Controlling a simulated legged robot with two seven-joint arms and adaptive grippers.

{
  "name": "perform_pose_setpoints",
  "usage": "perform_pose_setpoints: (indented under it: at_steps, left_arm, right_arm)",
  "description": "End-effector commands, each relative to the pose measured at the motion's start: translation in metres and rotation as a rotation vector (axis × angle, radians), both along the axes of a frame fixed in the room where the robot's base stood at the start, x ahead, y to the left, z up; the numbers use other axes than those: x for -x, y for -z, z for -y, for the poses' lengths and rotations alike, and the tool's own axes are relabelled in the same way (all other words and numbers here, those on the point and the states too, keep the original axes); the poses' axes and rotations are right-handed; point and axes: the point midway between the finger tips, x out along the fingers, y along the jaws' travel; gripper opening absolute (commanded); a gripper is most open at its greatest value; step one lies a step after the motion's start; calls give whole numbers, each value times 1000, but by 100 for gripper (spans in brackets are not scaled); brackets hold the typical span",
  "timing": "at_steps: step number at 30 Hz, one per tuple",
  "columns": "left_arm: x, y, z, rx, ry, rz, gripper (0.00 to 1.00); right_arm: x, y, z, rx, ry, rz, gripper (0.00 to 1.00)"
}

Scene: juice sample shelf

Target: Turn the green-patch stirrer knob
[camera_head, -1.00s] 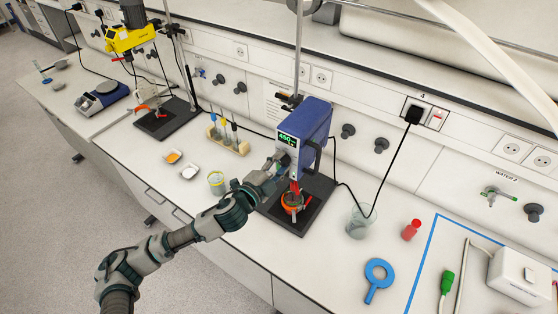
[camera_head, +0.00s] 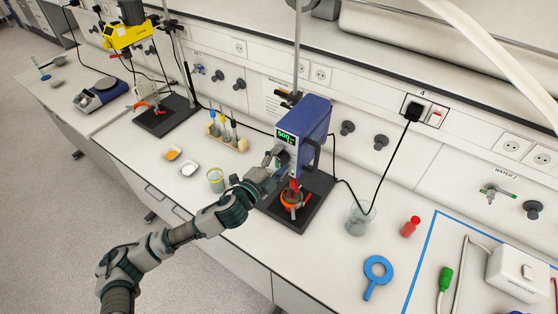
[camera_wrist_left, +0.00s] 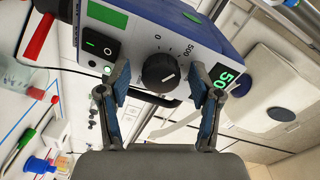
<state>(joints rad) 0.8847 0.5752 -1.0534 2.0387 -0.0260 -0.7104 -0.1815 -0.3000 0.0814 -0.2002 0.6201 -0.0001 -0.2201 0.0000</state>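The blue overhead stirrer (camera_head: 311,122) stands on its rod over a dark base plate. Its lit green display (camera_head: 287,137) appears to read 500. In the left wrist view, a green patch (camera_wrist_left: 107,14) lies on its housing, and the black knob (camera_wrist_left: 160,73) faces my gripper with a scale around it. My left gripper (camera_wrist_left: 160,88) is open, one finger on each side of the knob, with visible gaps. In the head view, my left gripper (camera_head: 272,160) is at the stirrer's front, partly hiding the panel. My right gripper is not in view.
An orange-red vessel (camera_head: 292,197) sits under the stirrer. A glass beaker (camera_head: 359,218), a red bottle (camera_head: 411,227) and a blue ring tool (camera_head: 376,272) stand or lie to the right. A yellow stirrer (camera_head: 128,36) is at the back left. A black cable hangs beside the blue stirrer.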

Motion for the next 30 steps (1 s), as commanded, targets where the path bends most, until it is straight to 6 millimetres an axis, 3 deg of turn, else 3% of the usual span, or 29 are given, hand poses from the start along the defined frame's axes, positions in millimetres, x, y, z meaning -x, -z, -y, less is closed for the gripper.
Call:
perform_pose_setpoints:
  at_steps: [8, 21, 30]
  left_arm:
    - [14, 1, -10, -1, -1, -1, 64]
    - [85, -1, -61, -1, -1, -3, 64]
    - [95, -2, -67, -1, 0, -3, 64]
  right_arm:
    - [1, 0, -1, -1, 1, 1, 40]
    - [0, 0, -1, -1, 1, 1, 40]
    - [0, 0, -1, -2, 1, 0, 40]
